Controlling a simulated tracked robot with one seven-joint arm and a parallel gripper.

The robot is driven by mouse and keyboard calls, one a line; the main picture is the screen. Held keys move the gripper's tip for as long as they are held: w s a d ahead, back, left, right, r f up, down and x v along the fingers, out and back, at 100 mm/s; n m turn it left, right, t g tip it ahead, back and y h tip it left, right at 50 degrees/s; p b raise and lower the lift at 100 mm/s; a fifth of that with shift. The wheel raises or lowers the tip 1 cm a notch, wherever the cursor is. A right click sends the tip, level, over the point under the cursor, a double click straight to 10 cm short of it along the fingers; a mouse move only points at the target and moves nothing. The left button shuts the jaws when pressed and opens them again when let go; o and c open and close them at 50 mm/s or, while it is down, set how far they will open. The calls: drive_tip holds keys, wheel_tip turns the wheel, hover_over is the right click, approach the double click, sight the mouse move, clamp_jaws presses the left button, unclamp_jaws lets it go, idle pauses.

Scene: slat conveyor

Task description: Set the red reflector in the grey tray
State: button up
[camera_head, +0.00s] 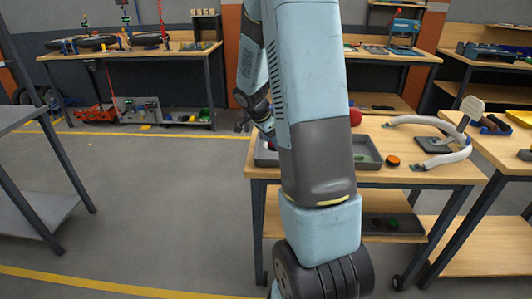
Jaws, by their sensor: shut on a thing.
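The grey tray (367,151) lies on the wooden workbench, and its middle is hidden behind my arm. Its visible right part looks empty, and a small left part shows past the other side of my arm. A rounded red thing (356,117) shows just right of my arm, near the bench's back edge. It may be the red reflector, but my arm covers part of it and I cannot tell whether it is held or resting. My gripper's fingertips are hidden behind my arm.
An orange disc (393,161) lies right of the tray. Farther right are a curved pale tubular part (440,160) and a dark grey block. A lower shelf (425,236) holds a dark tray. Open floor (165,210) lies to the left, with a grey rack (35,200) at the edge.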

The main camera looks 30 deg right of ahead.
drive_tip(key=shift+d+f, duration=0.25)
drive_tip(key=shift+f, duration=0.1)
drive_tip(key=shift+d+f, duration=0.15)
drive_tip(key=shift+f, duration=0.8)
drive_tip(key=shift+d+f, duration=0.15)
drive_tip(key=shift+f, duration=0.8)
drive_tip(key=o, duration=1.3)
drive_tip(key=shift+w+r, duration=0.1)
